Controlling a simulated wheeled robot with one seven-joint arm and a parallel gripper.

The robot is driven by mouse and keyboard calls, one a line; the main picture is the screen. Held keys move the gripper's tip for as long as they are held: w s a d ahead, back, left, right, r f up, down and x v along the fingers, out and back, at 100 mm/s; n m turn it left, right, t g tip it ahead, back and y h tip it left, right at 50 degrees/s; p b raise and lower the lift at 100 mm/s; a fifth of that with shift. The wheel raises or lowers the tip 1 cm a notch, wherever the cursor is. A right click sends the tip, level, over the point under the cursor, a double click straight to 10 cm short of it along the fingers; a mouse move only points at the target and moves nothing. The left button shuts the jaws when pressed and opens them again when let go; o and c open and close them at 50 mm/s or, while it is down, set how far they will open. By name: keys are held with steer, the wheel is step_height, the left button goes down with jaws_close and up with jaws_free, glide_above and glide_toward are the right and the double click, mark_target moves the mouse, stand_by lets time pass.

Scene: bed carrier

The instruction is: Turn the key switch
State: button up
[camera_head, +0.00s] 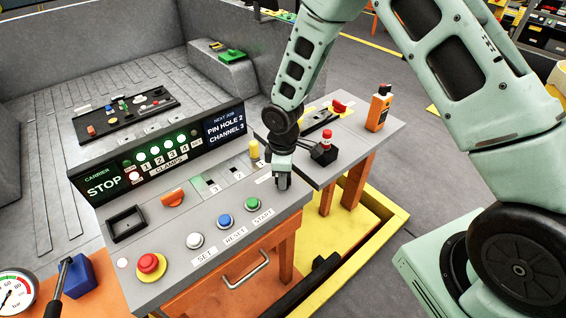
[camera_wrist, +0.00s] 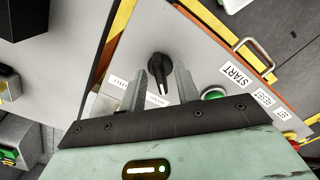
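My gripper (camera_head: 282,178) points down at the right end of the grey control panel (camera_head: 185,215). In the wrist view my gripper (camera_wrist: 160,82) is open, with a black switch knob (camera_wrist: 158,68) between its two fingers. This knob looks like the key switch; its narrow handle points toward the palm. Gaps show on both sides of the handle, and I cannot tell how far the fingers reach down beside it. Small white labels lie by the knob, partly hidden by the fingers. In the head view the gripper hides the knob.
Blue (camera_head: 224,219) and green (camera_head: 252,204) buttons sit left of my gripper, with a red emergency button (camera_head: 151,264) farther left. A lit display (camera_head: 160,155) rises behind the panel. A red-topped joystick (camera_head: 325,145) stands on the side table, close right.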

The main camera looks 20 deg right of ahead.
step_height(320, 180, up, 17)
steer(key=b, duration=0.2)
steer(key=shift+r, duration=0.1)
stand_by(0.5)
steer(key=s+a+r+m, duration=0.2)
steer(key=s+a, duration=0.1)
steer(key=s, duration=1)
steer(key=s+a+r+m, duration=0.3)
steer(key=s, duration=1.1)
steer(key=shift+a+y, duration=0.15)
steer(key=shift+y, duration=0.15)
steer(key=shift+o, duration=0.5)
